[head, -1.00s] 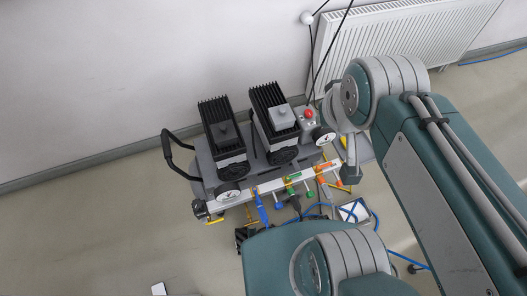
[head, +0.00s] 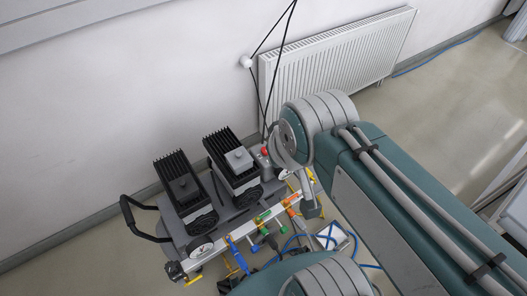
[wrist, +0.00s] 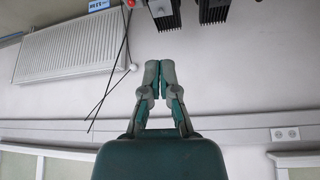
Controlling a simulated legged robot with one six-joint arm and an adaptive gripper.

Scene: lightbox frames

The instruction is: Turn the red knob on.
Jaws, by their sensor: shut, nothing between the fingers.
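A small red knob (head: 265,151) sits on a grey box at the right end of the machine, close beside my arm in the head view. A small red spot at the top edge of the wrist view (wrist: 131,3) is probably the same knob. My gripper (wrist: 159,80) shows in the wrist view with its two grey and teal fingers close together, shut and empty. It points at bare wall, below the machine in the picture and apart from the knob. I cannot make out the gripper in the head view.
The machine has two black finned blocks (head: 179,182), a black handle (head: 138,218) and a rail with coloured valves (head: 262,217). A white radiator (head: 335,62) hangs on the wall behind. Black cables (head: 269,52) hang by the wall. Blue hoses (head: 352,240) lie below the machine.

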